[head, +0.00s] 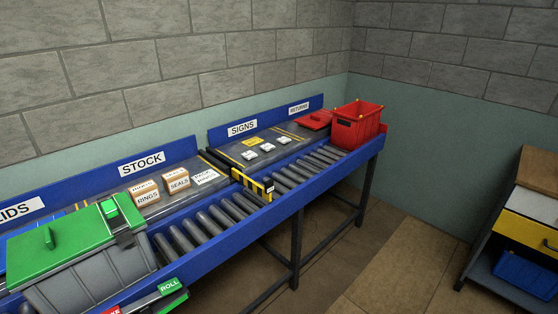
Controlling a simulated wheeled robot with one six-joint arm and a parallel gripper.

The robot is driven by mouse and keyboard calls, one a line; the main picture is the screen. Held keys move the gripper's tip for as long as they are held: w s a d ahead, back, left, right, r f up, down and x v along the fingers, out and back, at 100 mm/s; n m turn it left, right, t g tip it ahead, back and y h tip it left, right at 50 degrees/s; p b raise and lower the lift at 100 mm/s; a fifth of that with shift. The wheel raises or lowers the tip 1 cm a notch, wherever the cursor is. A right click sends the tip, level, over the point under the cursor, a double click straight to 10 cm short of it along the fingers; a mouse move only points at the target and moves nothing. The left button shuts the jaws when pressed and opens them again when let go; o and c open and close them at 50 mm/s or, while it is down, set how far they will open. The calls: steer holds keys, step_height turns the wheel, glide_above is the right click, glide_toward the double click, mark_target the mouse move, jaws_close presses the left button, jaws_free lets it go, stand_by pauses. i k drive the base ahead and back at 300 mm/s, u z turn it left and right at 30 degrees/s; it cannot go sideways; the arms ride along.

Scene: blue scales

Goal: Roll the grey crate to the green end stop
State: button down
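The grey crate (95,284) is at the lower left on the roller conveyor, cut off by the bottom edge of the view. It has a green lid (68,236) with a green handle, and a dark strap or latch with a green tab (110,208) at its right end. Bare rollers (205,228) lie to its right. A yellow and black striped bar (252,186) crosses the rollers farther along. I see no green end stop. My gripper is not in view.
A green ROLL label (170,287) and a partly cut-off red label (110,310) sit at the conveyor's front. A red crate (355,130) stands at the far end, with a red lid (314,119) beside it. Small boxes (147,197) lie on the back shelf.

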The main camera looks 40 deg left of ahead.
mark_target(79, 285)
steer(key=i, duration=1.45)
steer(key=u, duration=0.55)
steer(key=i, duration=0.75)
steer(key=u, duration=1.55)
steer(key=i, duration=0.8)
steer(key=u, duration=0.7)
